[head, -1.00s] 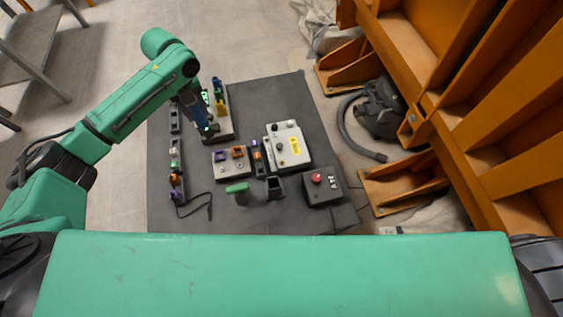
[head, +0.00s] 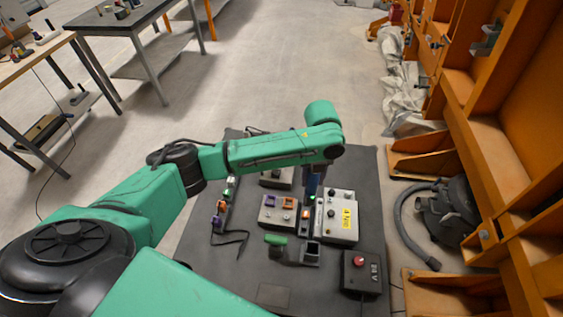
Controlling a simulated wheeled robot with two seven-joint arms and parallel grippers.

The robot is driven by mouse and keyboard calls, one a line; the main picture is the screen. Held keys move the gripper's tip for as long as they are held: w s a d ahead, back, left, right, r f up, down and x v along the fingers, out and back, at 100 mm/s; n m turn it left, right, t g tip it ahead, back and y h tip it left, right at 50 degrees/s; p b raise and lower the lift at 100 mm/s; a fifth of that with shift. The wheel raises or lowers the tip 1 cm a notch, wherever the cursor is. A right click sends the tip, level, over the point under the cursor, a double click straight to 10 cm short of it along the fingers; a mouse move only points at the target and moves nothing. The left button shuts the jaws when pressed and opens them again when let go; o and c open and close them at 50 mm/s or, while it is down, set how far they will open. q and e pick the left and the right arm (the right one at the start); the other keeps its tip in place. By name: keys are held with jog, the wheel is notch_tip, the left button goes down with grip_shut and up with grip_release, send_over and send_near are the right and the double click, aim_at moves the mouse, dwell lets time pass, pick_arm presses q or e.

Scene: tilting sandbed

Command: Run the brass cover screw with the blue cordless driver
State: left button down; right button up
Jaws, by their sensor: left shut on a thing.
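My left arm reaches in from the left, and its gripper (head: 312,194) points down at the upper left edge of a pale cover box (head: 337,230). It is shut on a dark blue thing that looks like the blue cordless driver (head: 311,185); a small green spot shows by it. My wrist hides much of the driver, and its tip cannot be made out. The box carries a yellow label and several small dark round parts. I cannot tell which is the brass cover screw. My right gripper is out of view.
A box with a red button (head: 359,262), an empty black holder (head: 310,258) and a green-handled thing (head: 276,240) stand nearer me. A block with purple and orange parts (head: 279,213) lies left of the cover box. Orange steelwork (head: 490,190) borders the right.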

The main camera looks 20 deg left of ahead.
pick_arm(q)
jog(key=s+d, duration=0.3)
jog(key=d, duration=0.6)
jog(key=shift+s+r, duration=0.25)
jog(key=shift+r, duration=0.05)
notch_tip(320, 180, down, 6)
jog(key=shift+d+r+b, duration=0.1)
jog(key=shift+r+b, duration=0.05)
jog(key=shift+b, duration=1)
jog(key=shift+p, duration=0.35)
